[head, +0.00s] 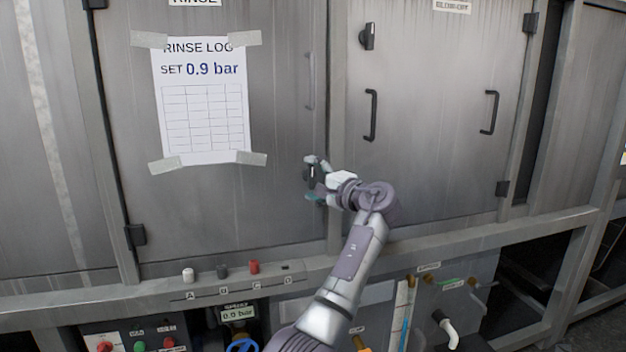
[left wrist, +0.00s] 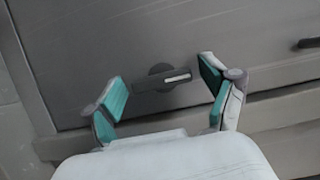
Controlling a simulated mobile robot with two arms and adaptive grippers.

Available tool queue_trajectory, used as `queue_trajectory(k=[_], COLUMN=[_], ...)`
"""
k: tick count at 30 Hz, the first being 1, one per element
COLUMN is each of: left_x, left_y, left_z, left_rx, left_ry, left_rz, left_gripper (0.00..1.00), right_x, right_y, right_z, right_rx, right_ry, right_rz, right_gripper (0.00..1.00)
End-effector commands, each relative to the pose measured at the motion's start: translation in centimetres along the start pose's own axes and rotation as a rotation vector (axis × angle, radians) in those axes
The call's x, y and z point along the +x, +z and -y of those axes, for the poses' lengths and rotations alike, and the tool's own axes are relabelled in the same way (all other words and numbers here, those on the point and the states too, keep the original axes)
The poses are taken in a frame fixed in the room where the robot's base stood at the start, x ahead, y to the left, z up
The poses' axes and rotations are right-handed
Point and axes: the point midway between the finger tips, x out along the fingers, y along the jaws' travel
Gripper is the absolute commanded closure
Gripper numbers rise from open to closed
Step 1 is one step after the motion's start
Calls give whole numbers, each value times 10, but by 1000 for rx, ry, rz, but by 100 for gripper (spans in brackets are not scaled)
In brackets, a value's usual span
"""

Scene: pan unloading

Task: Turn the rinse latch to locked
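The rinse latch (head: 311,174) is a small dark turn handle near the right edge of the rinse door (head: 280,120). In the left wrist view the latch (left wrist: 150,82) has a round base and a bar with a pale stripe. The bar lies roughly along the door's edge, so about upright on the door. My left gripper (head: 314,180) is at the latch, its teal-padded fingers apart. In the left wrist view the gripper (left wrist: 163,87) has one finger beyond each end of the bar, with visible gaps. My right gripper is not in view.
A taped rinse log sheet (head: 204,100) reads "SET 0.9 bar". The door to the right has a dark latch (head: 367,36) and two black handles (head: 370,115). A ledge (head: 215,285) with small knobs runs below. Gauges, buttons and pipes sit under it.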

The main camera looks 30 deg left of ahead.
Motion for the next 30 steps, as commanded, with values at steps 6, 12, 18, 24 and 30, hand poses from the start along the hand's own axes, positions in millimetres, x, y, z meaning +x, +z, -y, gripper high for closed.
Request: queue_trajectory(k=[6, 12, 18, 24, 30], left_x=[0, -9, -46, -88, -114], left_y=[0, -1, -1, -1, 0], left_z=[0, 0, 0, 0, -1], left_rx=[2, 2, 0, 1, 2], left_ry=[-1, -2, -1, -1, -1], left_rz=[0, -2, -4, -4, -1], left_gripper=[12, 12, 12, 12, 12], right_x=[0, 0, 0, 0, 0], right_y=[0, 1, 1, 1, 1], right_z=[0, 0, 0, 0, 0], right_rx=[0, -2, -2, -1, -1], right_ry=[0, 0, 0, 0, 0], right_rz=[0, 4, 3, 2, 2], right_gripper=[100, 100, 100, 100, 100])
